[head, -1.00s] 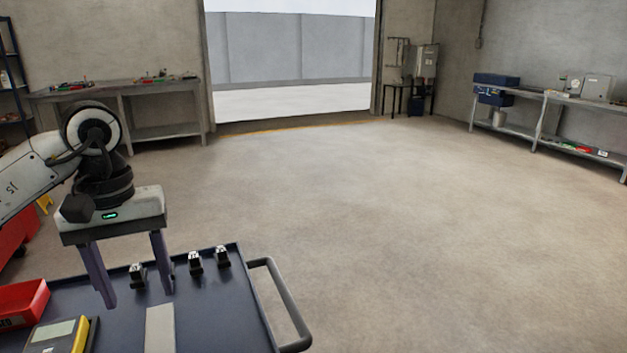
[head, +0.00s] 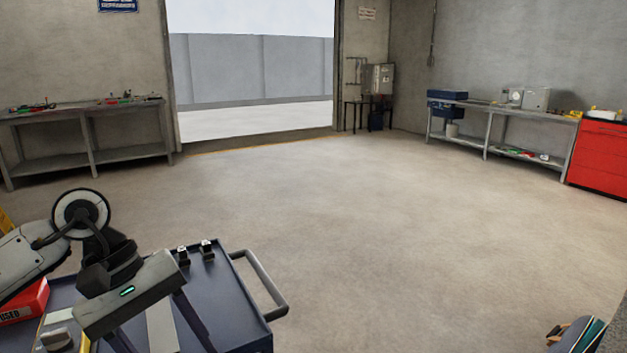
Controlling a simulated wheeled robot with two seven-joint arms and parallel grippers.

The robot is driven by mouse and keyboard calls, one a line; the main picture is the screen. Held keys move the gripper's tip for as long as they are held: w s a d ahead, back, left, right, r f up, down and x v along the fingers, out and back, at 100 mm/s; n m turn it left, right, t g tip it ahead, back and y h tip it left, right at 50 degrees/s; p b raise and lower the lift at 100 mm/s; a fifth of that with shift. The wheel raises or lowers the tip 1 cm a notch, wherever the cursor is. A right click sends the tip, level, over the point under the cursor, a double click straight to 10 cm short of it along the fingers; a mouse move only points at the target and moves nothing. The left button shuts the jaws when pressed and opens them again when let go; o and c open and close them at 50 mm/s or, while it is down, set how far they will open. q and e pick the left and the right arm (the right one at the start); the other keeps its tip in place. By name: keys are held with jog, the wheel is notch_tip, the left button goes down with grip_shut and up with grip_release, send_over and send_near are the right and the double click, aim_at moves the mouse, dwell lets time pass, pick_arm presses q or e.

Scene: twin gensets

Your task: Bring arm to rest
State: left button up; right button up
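My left arm comes in from the left. Its gripper (head: 160,336) hangs tilted over the dark blue cart top (head: 232,318). The two fingers stand wide apart with nothing seen between them, and their tips run to or past the bottom edge of the head view. My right gripper is not in view.
Two small black-and-silver parts (head: 183,256) (head: 207,250) stand at the cart's far edge; a red bin (head: 22,304) is at its left. The cart's handle (head: 262,283) sticks out right. Workbenches (head: 90,120) (head: 500,121) and a red cabinet (head: 602,157) line the walls. Open floor lies between.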

pick_arm(q)
jog(key=s+d+r+n+h+p, duration=0.1)
jog(key=s+d+r+n+h, duration=0.1)
jog(key=d+n+h, duration=0.65)
jog(key=s+d+r+n+h, duration=0.25)
jog(key=d+h, duration=0.25)
jog(key=d, duration=0.7)
jog(key=w+a+f+n+t+y+p, duration=0.1)
jog(key=w+a+f+n+t+y, duration=0.2)
jog(key=n+t, duration=0.9)
jog(key=w+a+f+n+t+y, duration=0.25)
jog(key=w+a+n+t, duration=0.2)
jog(key=n, duration=1.35)
jog(key=s+a+f+n+y, duration=0.1)
jog(key=a+f+n+y, duration=0.15)
jog(key=f+n, duration=0.3)
jog(key=s+a+f+n+y, duration=0.1)
jog(key=a+f+n+y, duration=0.15)
jog(key=f+n, duration=0.3)
jog(key=s+a+f+n+g+y, duration=0.2)
jog(key=s+f+n, duration=0.3)
jog(key=s+f, duration=0.3)
jog(key=s+a+f+n+g+y, duration=0.2)
jog(key=s+f+n+g, duration=0.3)
jog(key=f, duration=0.5)
jog(key=s+y, duration=0.1)
jog(key=s, duration=0.1)
jog(key=shift+s+f+p, duration=0.3)
jog(key=shift+s+p, duration=0.05)
jog(key=shift+s, duration=0.05)
